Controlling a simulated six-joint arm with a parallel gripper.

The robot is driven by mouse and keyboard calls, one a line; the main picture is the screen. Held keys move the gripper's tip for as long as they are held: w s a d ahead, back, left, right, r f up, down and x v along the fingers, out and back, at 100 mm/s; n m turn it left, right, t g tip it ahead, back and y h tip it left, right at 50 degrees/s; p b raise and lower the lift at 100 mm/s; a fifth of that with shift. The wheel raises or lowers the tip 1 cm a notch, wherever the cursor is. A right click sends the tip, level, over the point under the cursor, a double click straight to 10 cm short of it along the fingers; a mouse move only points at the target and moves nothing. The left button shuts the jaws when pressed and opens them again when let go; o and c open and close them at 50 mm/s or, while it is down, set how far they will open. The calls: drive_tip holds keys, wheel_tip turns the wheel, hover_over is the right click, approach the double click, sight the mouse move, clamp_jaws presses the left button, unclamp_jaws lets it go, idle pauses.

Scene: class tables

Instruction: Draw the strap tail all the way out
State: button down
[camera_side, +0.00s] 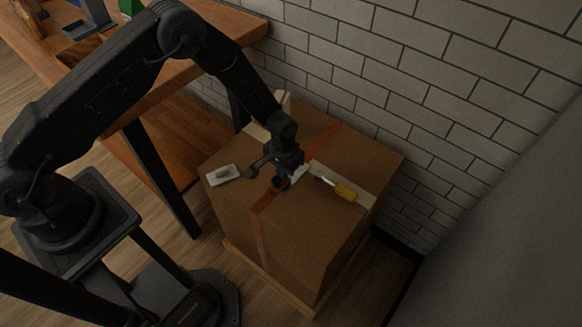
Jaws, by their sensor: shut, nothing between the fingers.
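A brown cardboard box (325,225) stands against the wall. An orange-red strap (324,142) crosses its top and runs down its front face. My gripper (282,187) is over the middle of the box top, at the strap, with its fingers pointing down. It is shut with nothing held. A small orange-red piece shows beside the fingertips; I cannot tell whether it is the strap tail. A pale piece (300,172), perhaps the buckle, shows just right of the fingers. My gripper and wrist hide the strap's middle.
A white block with a grey part (223,175) lies at the left. A wooden table (226,33) stands behind left; a brick wall (440,70) closes the back.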

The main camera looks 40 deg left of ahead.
drive_tip(key=shift+s, duration=0.9)
drive_tip(key=shift+w, duration=0.85)
wheel_tip(320, 180, up, 7)
idle(0.3)
drive_tip(key=s+a+r+t, duration=0.1)
drive_tip(key=s+a+r, duration=0.2)
drive_tip(key=r, duration=1)
drive_tip(key=s+a+r+t, duration=0.2)
drive_tip(key=s+r, duration=0.1)
drive_tip(key=r, duration=0.9)
drive_tip(key=s+a+r+t, duration=0.1)
drive_tip(key=s+r, duration=0.3)
drive_tip(key=s, duration=0.5)
drive_tip(key=s+a+r+t, duration=0.1)
drive_tip(key=s+a+r, duration=0.2)
drive_tip(key=s+r, duration=0.2)
drive_tip(key=s, duration=0.3)
drive_tip(key=shift+s+t, duration=0.3)
drive_tip(key=shift+s, duration=0.1)
